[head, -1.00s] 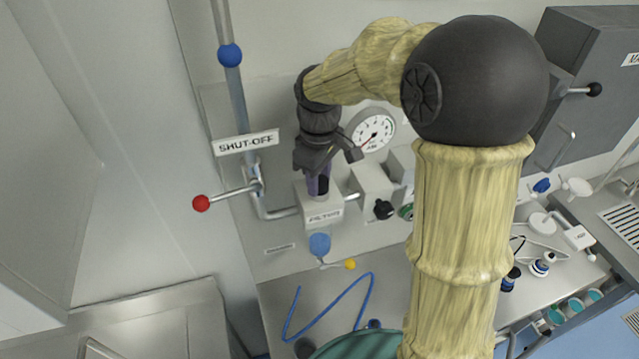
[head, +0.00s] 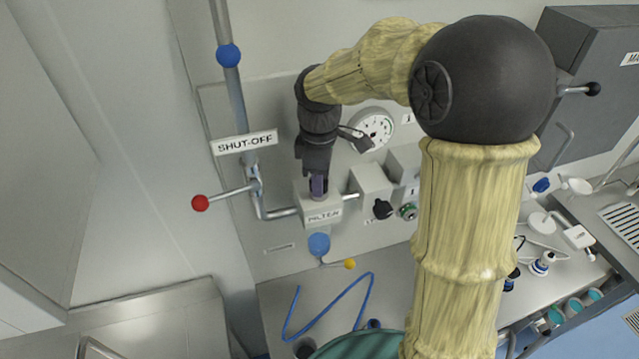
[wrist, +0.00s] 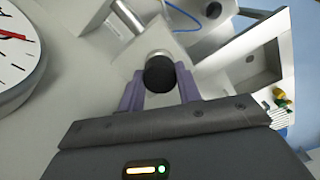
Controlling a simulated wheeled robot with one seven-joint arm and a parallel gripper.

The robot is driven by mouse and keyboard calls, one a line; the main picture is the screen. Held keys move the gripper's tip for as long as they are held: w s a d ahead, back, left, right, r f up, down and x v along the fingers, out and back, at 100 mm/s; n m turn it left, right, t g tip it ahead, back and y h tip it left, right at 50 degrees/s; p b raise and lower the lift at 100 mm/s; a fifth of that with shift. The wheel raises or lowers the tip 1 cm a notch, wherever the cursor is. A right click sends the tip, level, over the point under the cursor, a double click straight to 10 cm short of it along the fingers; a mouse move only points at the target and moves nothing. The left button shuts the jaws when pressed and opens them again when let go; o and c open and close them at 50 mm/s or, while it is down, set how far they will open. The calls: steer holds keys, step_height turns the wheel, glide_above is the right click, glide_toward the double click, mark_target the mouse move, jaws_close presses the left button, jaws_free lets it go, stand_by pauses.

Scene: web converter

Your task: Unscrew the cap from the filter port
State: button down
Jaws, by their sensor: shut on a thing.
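The black round cap (wrist: 160,76) sits between the two purple fingers of my gripper (head: 318,187) in the wrist view. My gripper is shut on it. A silver collar (wrist: 158,54) shows just behind the cap. In the head view my gripper points down onto the top of the white filter box (head: 322,212), labelled FILTER. There the fingers hide most of the cap and the port. I cannot tell whether the cap has lifted off its seat.
A pipe with a red-knobbed shut-off lever (head: 201,203) stands left. A black knob (head: 382,208) is right of the filter box, and a blue ball with a yellow-knobbed lever (head: 319,243) is below it.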

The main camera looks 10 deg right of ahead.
steer(key=n, duration=0.3)
steer(key=c, duration=1.1)
jaws_free()
steer(key=shift+a, duration=0.1)
steer(key=shift+o, duration=0.2)
steer(key=m, duration=0.3)
steer(key=shift+m, duration=0.3)
steer(key=shift+m, duration=0.3)
